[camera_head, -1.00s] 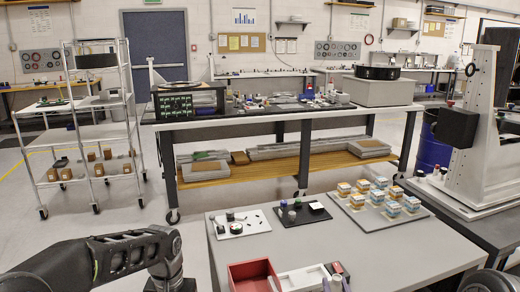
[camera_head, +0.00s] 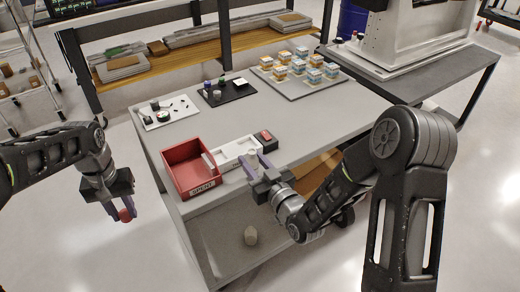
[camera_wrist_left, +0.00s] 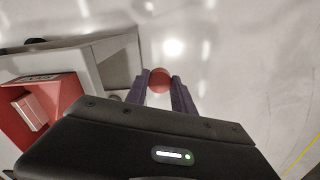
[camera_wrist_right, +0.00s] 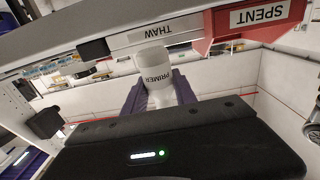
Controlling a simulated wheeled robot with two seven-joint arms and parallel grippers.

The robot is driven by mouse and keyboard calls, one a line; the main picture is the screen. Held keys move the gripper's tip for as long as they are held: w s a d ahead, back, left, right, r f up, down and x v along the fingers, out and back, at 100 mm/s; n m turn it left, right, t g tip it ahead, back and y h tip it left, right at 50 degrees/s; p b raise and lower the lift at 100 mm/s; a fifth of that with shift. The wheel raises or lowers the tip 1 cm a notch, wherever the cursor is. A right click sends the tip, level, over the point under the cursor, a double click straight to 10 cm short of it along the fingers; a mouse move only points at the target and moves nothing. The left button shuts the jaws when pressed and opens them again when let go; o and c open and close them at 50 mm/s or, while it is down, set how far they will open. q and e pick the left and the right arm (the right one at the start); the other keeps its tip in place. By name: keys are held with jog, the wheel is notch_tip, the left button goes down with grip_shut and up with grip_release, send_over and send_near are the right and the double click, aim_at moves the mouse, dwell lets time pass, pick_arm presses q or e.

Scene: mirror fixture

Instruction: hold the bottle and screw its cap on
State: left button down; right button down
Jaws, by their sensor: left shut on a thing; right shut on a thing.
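A round red cap (camera_head: 125,214) is held between the fingertips of my left gripper (camera_head: 120,205), which is shut on it out in front of the table's left side. The cap also shows in the left wrist view (camera_wrist_left: 160,80). My right gripper (camera_head: 259,170) is at the table's front edge, beside the white tray. In the right wrist view it is shut on a white bottle (camera_wrist_right: 155,78) labelled PRIMER. The bottle's mouth is hard to make out. The cap and the bottle are well apart.
A red bin (camera_head: 190,170) labelled SPENT and a white tray (camera_head: 232,154) stand at the grey table's (camera_head: 205,128) front. Small-parts trays and a board of several colourful blocks (camera_head: 298,70) lie behind. Floor between my arms and left of the table is open.

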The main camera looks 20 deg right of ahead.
aim_at(207, 195)
jog(key=s+a+n+g+y, duration=0.2)
jog(key=a+n+g+y, duration=0.1)
jog(key=a, duration=0.1)
jog(key=s+a+f+n+g+y, duration=0.1)
jog(key=s+a+n+g+y, duration=0.1)
jog(key=a+n+g+y, duration=0.1)
jog(key=s+a+f+n+g+y, duration=0.1)
jog(key=s+a+n+g+y, duration=0.1)
jog(key=a+y, duration=0.3)
jog(key=shift+s+a+n+g, duration=0.25)
jog(key=shift+a+n+g, duration=0.35)
jog(key=shift+a+n, duration=0.3)
